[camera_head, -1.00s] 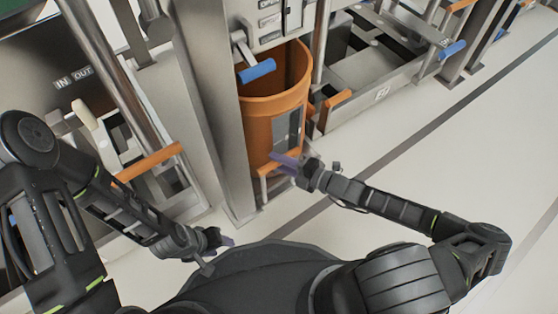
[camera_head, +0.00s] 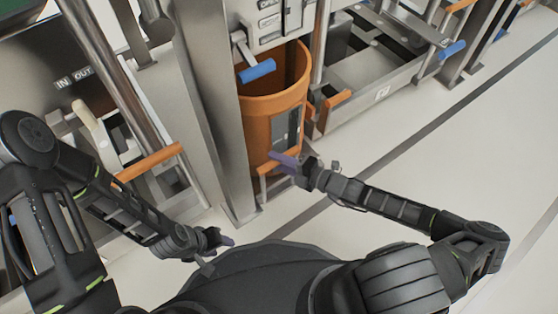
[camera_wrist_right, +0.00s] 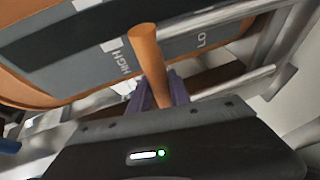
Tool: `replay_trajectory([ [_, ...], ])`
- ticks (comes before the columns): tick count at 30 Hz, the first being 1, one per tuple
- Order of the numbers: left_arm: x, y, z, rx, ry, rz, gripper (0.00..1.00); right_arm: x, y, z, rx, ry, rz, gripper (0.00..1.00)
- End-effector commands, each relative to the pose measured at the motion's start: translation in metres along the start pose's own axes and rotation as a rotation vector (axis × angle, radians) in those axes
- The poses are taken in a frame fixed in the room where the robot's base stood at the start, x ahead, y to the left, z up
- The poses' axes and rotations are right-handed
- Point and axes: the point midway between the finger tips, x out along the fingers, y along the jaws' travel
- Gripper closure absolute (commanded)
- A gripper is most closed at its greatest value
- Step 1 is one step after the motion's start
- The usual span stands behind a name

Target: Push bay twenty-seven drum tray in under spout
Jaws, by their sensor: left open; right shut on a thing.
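The orange drum (camera_head: 262,118) stands in the bay between metal posts, under a grey panel. A tray handle with an orange grip (camera_head: 268,165) sticks out at the drum's foot. My right gripper (camera_head: 283,161) is shut on that orange handle. The right wrist view shows the purple fingers (camera_wrist_right: 160,92) on either side of the orange bar (camera_wrist_right: 148,58), with the drum wall and its HIGH/LOW label behind. My left gripper (camera_head: 226,241) is open and empty, low in front of my body, away from the drum. The tray itself is mostly hidden under the drum.
A blue-gripped lever (camera_head: 257,71) hangs over the drum's mouth. A neighbouring bay at right has an orange handle (camera_head: 338,98) and a blue one (camera_head: 453,49). Another orange handle (camera_head: 150,160) is at left. Floor (camera_head: 430,140) at right is clear.

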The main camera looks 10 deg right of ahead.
Motion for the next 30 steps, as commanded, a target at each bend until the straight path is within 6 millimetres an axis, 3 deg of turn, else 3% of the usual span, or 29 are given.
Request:
replay_trajectory([
  [7, -0.007, 0.002, 0.001, 0.0, -0.004, 0.0, 0.55, 0.034, 0.007, 0.015, -0.002, -0.003, -0.003, 1.0],
  [16, -0.007, 0.002, 0.001, 0.0, -0.004, 0.0, 0.55, 0.037, 0.008, 0.018, -0.002, -0.006, -0.001, 1.0],
  [17, -0.007, 0.002, 0.001, 0.0, -0.004, 0.0, 0.55, 0.037, 0.008, 0.018, -0.002, -0.006, -0.001, 0.74],
  [18, -0.007, 0.002, 0.001, 0.0, -0.004, 0.0, 0.55, 0.037, 0.008, 0.018, -0.002, -0.006, -0.001, 0.71],
  [24, -0.007, 0.002, 0.001, 0.0, -0.004, 0.0, 0.55, 0.037, 0.008, 0.017, -0.001, -0.004, 0.0, 0.55],
  [30, -0.007, 0.002, 0.001, 0.0, -0.004, 0.0, 0.55, 0.037, 0.008, 0.016, -0.001, -0.003, 0.0, 0.55],
])
